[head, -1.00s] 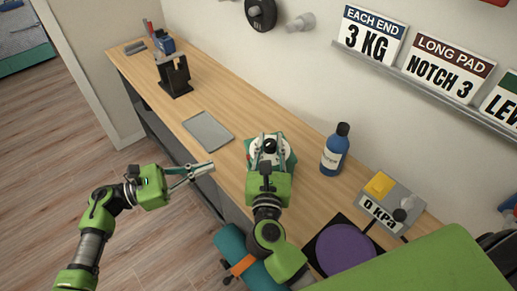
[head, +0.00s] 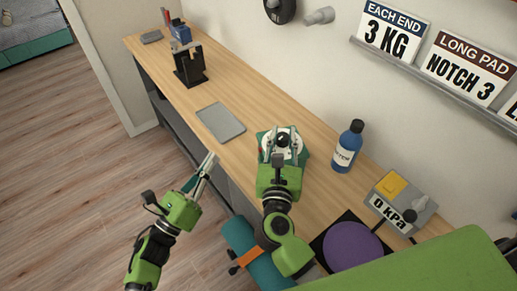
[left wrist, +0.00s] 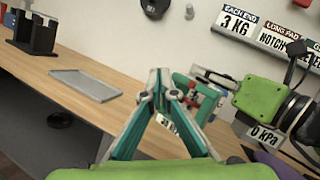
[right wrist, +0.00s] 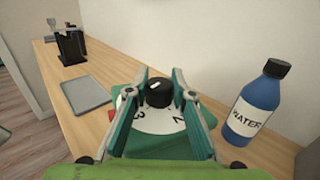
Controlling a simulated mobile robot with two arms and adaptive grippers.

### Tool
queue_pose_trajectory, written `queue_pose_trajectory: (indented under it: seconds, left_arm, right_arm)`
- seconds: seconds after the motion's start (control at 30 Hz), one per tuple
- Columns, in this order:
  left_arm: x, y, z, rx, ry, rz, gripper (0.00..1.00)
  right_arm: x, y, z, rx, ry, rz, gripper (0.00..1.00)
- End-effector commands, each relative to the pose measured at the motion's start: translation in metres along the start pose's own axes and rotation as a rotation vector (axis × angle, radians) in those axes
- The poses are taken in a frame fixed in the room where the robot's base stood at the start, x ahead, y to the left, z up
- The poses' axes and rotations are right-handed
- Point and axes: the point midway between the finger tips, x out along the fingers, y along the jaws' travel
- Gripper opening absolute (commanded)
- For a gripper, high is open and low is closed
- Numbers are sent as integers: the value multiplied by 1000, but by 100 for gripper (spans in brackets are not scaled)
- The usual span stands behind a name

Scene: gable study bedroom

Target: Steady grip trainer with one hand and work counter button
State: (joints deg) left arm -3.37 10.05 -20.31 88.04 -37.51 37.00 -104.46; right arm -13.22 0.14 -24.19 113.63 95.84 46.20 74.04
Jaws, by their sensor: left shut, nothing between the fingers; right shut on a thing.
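A teal device with a white numbered dial (head: 270,143) and a black knob on top stands on the wooden desk; I cannot tell for certain that it is the grip trainer. My right gripper (head: 281,143) is shut on the black knob (right wrist: 159,93), seen close in the right wrist view with the dial (right wrist: 155,122) under it. A small red part (left wrist: 193,97) shows on the device in the left wrist view. My left gripper (head: 212,160) is shut and empty at the desk's front edge, left of the device and apart from it. No counter button is clearly readable.
A grey tablet-like plate (head: 220,122) lies left of the device. A blue water bottle (head: 347,147) stands to its right, then a grey box reading 0 kPa (head: 401,200) and a purple disc (head: 352,247). A black stand (head: 190,68) is at the far end.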

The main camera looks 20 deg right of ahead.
Motion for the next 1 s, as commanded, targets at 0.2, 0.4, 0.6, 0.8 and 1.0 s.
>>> queue_pose_trajectory:
  seconds: [0.2,0.4,0.6,0.8,1.0]
  left_arm:
    - [8,-6,-6,-1,0,-2,0]
    - [27,-20,-20,-3,0,-3,0]
    - [46,-34,-33,-2,0,-2,0]
    - [58,-42,-42,0,0,-1,0]
    - [61,-45,-45,1,2,-1,0]
  right_arm:
    - [0,0,0,0,-1,0,0]
    - [0,0,0,0,-1,0,0]
    - [0,0,0,0,-1,0,0]
    - [0,0,0,0,-1,0,0]
    - [0,0,0,0,-1,0,0]
